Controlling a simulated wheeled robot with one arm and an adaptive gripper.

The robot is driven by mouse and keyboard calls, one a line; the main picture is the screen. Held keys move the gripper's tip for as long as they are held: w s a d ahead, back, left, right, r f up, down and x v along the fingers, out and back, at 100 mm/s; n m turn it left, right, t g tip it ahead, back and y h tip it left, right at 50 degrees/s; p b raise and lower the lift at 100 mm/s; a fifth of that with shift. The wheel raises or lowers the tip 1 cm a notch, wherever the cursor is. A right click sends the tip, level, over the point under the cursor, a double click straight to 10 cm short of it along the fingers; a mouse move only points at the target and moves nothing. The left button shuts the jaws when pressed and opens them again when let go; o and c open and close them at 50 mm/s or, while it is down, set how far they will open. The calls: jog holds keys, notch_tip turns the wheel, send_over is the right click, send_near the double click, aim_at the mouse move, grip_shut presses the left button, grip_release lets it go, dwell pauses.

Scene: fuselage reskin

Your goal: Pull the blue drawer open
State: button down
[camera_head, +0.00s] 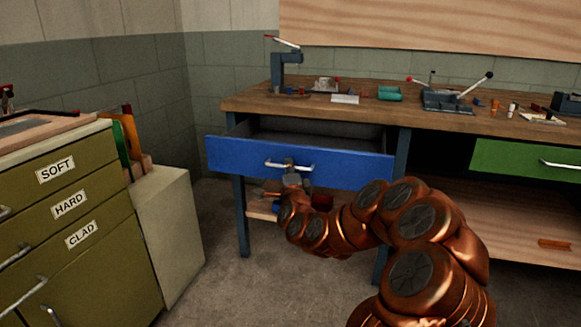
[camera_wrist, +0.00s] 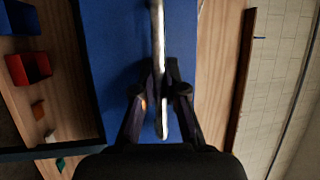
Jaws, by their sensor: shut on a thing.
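The blue drawer (camera_head: 330,164) sits under the workbench's left half and stands pulled out, with its dark inside showing behind the front. Its pale bar handle (camera_head: 268,164) runs across the front. My gripper (camera_head: 291,168) is at the middle of that handle, reached by my copper-coloured arm from the lower right. In the wrist view the blue drawer front (camera_wrist: 115,60) fills the middle, and the handle (camera_wrist: 158,40) passes between the fingers of my gripper (camera_wrist: 160,95). The fingers are shut on the handle. The drawer's contents, if any, cannot be seen.
The wooden workbench (camera_head: 345,108) carries a press, a green tray (camera_head: 390,93) and small parts. A green drawer (camera_head: 520,160) is at right. An olive cabinet (camera_head: 70,225) stands at left. A lower shelf holds small bins (camera_wrist: 28,68). Floor before the drawer's left is clear.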

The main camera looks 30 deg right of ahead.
jog(key=shift+a, duration=0.1)
jog(key=c, duration=1.2)
grip_release()
jog(key=shift+r, duration=0.1)
